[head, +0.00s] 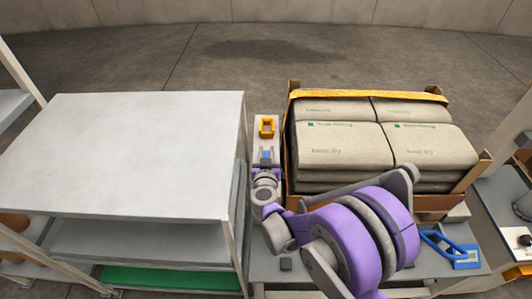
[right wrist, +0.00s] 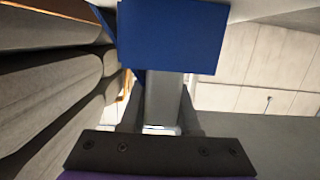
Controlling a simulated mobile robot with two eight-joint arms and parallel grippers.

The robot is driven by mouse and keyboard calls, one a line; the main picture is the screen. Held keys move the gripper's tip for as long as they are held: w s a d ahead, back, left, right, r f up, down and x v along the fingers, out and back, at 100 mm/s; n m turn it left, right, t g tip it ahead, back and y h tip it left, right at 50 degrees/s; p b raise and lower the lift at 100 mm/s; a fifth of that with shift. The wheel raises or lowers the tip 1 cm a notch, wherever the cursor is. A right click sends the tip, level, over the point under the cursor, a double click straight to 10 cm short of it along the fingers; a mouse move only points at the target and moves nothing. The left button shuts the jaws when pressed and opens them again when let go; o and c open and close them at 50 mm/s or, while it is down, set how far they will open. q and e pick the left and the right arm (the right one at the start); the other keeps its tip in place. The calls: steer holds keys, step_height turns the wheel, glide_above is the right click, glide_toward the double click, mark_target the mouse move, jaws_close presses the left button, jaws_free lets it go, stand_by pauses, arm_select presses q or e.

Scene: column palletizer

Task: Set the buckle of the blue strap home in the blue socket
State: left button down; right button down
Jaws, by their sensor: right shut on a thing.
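My right gripper (head: 266,166) is shut on a small blue piece (head: 266,154), which looks like the buckle of the blue strap. It is over the narrow strip between the white-topped table and the loaded crate. In the right wrist view the blue block (right wrist: 170,35) fills the top, with a grey bar (right wrist: 163,100) running from it between the fingers. A blue loop-shaped frame (head: 436,243) and a blue plate (head: 467,260) lie on the grey deck right of my arm; I cannot tell whether either is the blue socket. My left gripper is not in view.
An orange frame (head: 267,127) sits just beyond my right gripper. The crate (head: 288,165) of stacked sacks (head: 340,145), with an orange strap (head: 365,94) along its far top edge, stands close on the right. The white-topped table (head: 120,150) stands on the left.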

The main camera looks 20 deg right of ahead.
steer(key=shift+f, duration=0.15)
steer(key=c, duration=0.6)
jaws_free()
steer(key=shift+c, duration=0.2)
steer(key=shift+r, duration=0.35)
steer(key=v, duration=1.2)
steer(key=shift+f+p, duration=0.1)
steer(key=shift+p, duration=0.25)
